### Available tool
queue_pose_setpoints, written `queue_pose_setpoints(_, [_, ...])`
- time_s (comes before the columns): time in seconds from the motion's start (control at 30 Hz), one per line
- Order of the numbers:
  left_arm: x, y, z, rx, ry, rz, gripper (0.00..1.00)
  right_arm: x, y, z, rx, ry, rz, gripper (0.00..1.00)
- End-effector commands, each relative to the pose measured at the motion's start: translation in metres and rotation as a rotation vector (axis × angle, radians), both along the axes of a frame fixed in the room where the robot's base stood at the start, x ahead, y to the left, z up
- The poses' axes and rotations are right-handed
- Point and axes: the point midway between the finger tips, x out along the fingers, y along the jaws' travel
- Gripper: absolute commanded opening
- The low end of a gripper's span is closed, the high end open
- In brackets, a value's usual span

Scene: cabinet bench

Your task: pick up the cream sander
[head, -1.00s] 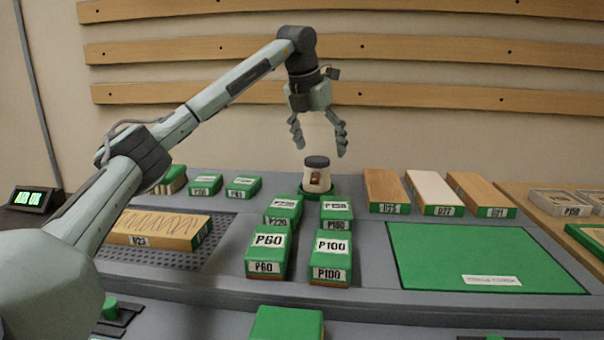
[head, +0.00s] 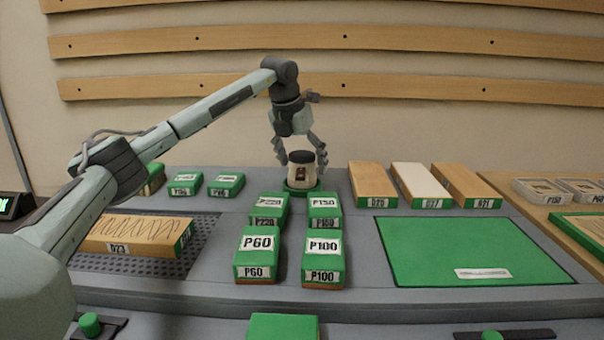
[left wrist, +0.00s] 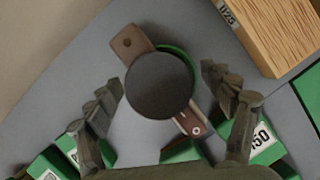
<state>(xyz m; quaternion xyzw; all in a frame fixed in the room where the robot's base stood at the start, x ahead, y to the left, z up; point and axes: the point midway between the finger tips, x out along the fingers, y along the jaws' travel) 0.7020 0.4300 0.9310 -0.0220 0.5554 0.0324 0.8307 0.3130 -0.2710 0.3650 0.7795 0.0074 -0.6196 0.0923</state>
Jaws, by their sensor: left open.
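The cream sander (head: 301,172) stands upright on a green round base (head: 303,189) at the back middle of the bench. It has a dark round top and a brown part on its front. My left gripper (head: 300,160) is open, pointing down, with its fingers on either side of the sander's top. In the left wrist view the sander's dark top (left wrist: 160,84) lies between and a little beyond the two open fingers (left wrist: 163,88). I cannot tell whether either finger touches it. My right gripper is not in view.
Green labelled blocks, P220 (head: 270,207), P150 (head: 325,208), P60 (head: 257,254) and P100 (head: 323,258), stand just in front of the sander. Wooden boards (head: 372,184) lie to its right. A green mat (head: 465,250) is at front right. A wooden block (head: 135,234) lies at left.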

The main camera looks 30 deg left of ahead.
Motion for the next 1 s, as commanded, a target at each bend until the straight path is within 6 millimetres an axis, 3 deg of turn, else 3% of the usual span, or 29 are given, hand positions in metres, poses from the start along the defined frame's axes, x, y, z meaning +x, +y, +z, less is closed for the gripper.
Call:
queue_pose_setpoints(0.23, [0.0007,0.0003,-0.0018,0.0,0.0,0.0,0.8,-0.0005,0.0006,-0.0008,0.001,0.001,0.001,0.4])
queue_pose_setpoints(0.87, [0.0006,0.0004,-0.0012,0.0,-0.001,0.0,0.02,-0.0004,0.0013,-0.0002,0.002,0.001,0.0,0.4])
queue_pose_setpoints(1.0, [0.0012,0.0003,0.0013,-0.001,-0.005,0.001,0.0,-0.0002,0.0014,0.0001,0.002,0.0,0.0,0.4])
